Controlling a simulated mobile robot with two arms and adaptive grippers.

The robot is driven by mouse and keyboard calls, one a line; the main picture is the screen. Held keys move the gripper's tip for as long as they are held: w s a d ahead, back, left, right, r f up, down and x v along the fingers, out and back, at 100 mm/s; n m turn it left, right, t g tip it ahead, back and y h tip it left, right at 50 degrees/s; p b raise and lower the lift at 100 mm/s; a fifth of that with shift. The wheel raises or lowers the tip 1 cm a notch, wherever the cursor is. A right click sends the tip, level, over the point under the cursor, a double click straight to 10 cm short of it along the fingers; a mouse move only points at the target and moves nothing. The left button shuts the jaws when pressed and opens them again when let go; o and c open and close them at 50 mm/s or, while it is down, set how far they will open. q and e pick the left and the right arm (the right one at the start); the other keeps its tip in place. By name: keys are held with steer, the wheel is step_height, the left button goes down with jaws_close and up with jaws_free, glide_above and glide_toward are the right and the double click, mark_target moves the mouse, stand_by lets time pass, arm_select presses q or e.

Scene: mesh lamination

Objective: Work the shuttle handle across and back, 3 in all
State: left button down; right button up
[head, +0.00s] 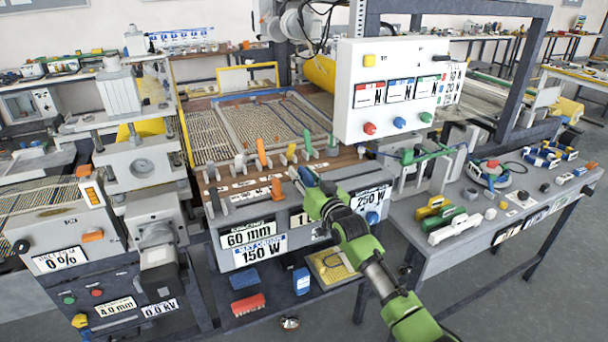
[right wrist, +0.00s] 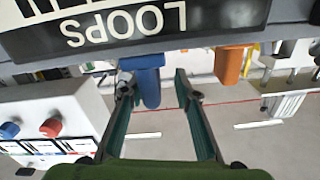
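A blue handle (right wrist: 150,85) hangs from the machine's front panel in the right wrist view, next to an upside-down "LOOPS" sign (right wrist: 110,27). My right gripper (right wrist: 160,92) is open, with its fingers on either side of the blue handle, which lies nearer the left finger. In the head view my right gripper (head: 306,184) is at the front edge of the mesh machine, covering part of that spot. An orange handle (right wrist: 231,65) stands to the right in the wrist view. No label I can read marks the shuttle handle. My left gripper is not in view.
Orange, yellow and green levers (head: 261,152) line the mesh bed (head: 270,122). A white control box (head: 392,88) with coloured knobs overhangs the right side. A grey table (head: 470,245) with tools stands at right. Open floor lies in front.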

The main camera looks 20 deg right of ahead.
steer(key=shift+d, duration=0.1)
steer(key=shift+s+d, duration=0.1)
steer(key=shift+s, duration=0.4)
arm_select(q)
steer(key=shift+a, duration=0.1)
arm_select(e)
steer(key=s, duration=1.1)
steer(key=shift+d, duration=0.1)
